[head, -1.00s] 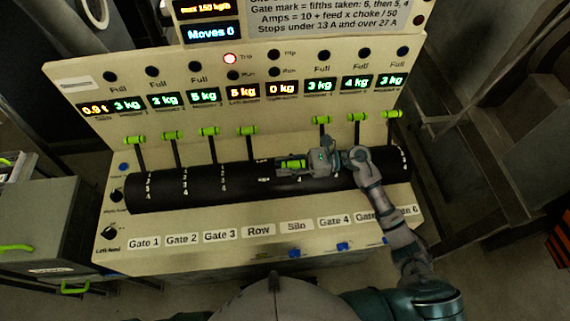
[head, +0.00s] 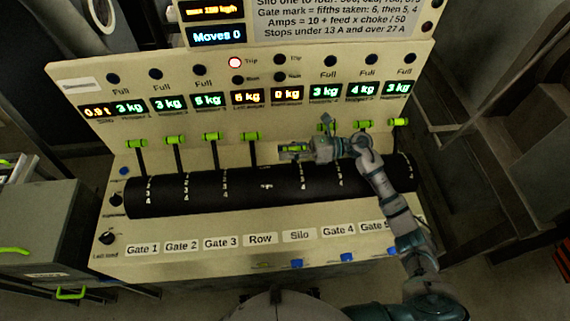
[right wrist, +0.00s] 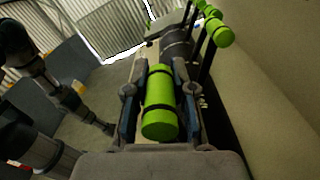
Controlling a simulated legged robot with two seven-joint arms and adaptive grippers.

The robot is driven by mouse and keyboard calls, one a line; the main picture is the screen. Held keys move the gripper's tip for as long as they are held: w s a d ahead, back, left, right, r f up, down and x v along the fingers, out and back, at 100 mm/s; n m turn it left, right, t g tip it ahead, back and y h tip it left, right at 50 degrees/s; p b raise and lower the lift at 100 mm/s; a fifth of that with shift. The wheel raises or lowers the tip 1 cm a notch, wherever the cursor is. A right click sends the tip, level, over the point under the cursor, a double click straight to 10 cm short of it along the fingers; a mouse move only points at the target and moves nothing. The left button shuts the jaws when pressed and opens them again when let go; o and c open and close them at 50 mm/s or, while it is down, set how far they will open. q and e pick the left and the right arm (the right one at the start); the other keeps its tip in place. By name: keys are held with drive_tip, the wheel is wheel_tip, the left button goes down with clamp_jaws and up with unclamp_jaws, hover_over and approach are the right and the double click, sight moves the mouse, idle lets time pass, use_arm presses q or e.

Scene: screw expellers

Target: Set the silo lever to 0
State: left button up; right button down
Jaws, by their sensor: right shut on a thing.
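My right gripper (head: 300,149) is shut on this handle, coming in from the right. In the right wrist view the green handle (right wrist: 160,105) lies between the two fingers. The lever stands near the top of its slot, roughly level with the other handles but a little lower. Its rod is mostly hidden. My left gripper is not in view.
Several other green-handled levers stand upright along the drum, such as the Row lever (head: 251,136) on the left and the Gate 5 lever (head: 363,124) on the right, close to my right arm. The "Moves 0" display (head: 217,36) is above.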

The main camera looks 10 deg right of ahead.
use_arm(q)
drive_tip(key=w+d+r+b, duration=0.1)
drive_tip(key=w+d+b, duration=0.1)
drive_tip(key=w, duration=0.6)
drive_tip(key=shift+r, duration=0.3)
use_arm(e)
drive_tip(key=shift+w+d+f+m, duration=0.1)
drive_tip(key=shift+w+f+m, duration=0.1)
drive_tip(key=shift+w+m, duration=0.55)
drive_tip(key=shift+w+d+f+m, duration=0.15)
drive_tip(key=shift+w+m, duration=0.25)
drive_tip(key=shift+w, duration=0.7)
drive_tip(key=shift+w+f+m, duration=0.2)
drive_tip(key=shift+w+m, duration=0.35)
drive_tip(key=shift+w, duration=0.35)
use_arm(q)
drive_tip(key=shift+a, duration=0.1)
